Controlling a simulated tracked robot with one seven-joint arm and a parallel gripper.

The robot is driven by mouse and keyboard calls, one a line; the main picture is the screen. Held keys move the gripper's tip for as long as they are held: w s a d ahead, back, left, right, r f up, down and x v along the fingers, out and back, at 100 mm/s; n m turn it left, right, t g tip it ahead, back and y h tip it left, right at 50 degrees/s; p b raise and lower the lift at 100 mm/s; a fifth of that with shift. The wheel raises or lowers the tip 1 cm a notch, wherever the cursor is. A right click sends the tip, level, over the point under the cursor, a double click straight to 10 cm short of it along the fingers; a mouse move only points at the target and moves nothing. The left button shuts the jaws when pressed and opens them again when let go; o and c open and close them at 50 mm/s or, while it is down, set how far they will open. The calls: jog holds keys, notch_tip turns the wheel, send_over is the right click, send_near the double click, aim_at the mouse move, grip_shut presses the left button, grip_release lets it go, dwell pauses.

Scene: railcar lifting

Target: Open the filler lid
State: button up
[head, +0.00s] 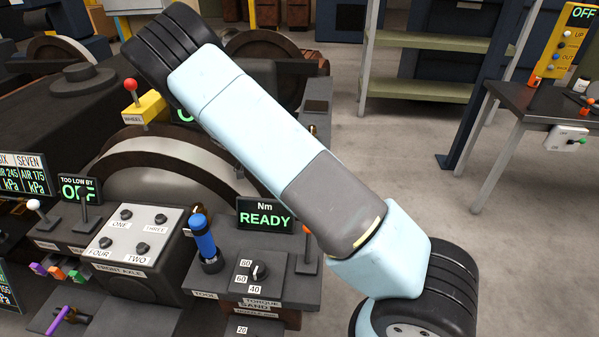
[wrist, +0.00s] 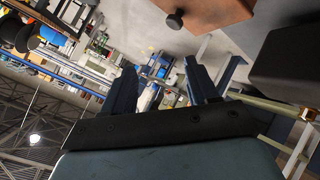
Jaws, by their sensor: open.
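I cannot make out a thing that is clearly the filler lid. In the wrist view, a brown box-like panel (wrist: 215,12) with a dark round knob (wrist: 174,20) is at the top, beyond my fingers. My gripper (wrist: 160,84) shows there with its two dark blue fingers spread apart and nothing between them. The knob is apart from the fingers. In the head view my arm crosses the middle and hides part of the machinery; my gripper itself is not visible there. A label reading SAND (head: 256,308) is on the lower front of the torque console (head: 275,268).
A wheel on an axle (head: 150,165) stands behind the control consoles. A red-knobbed lever marked WHEEL (head: 131,86) and a blue-handled tool (head: 203,238) stand up nearby. A dark table (head: 520,100) and shelves (head: 430,90) are at the right. Open floor (head: 400,140) lies between.

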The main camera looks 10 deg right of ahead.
jog(key=s+d+r, duration=0.2)
jog(key=s+r, duration=0.7)
jog(key=s, duration=0.4)
jog(key=shift+s+d+r, duration=0.15)
jog(key=shift+s+r, duration=0.1)
jog(key=shift+r, duration=0.1)
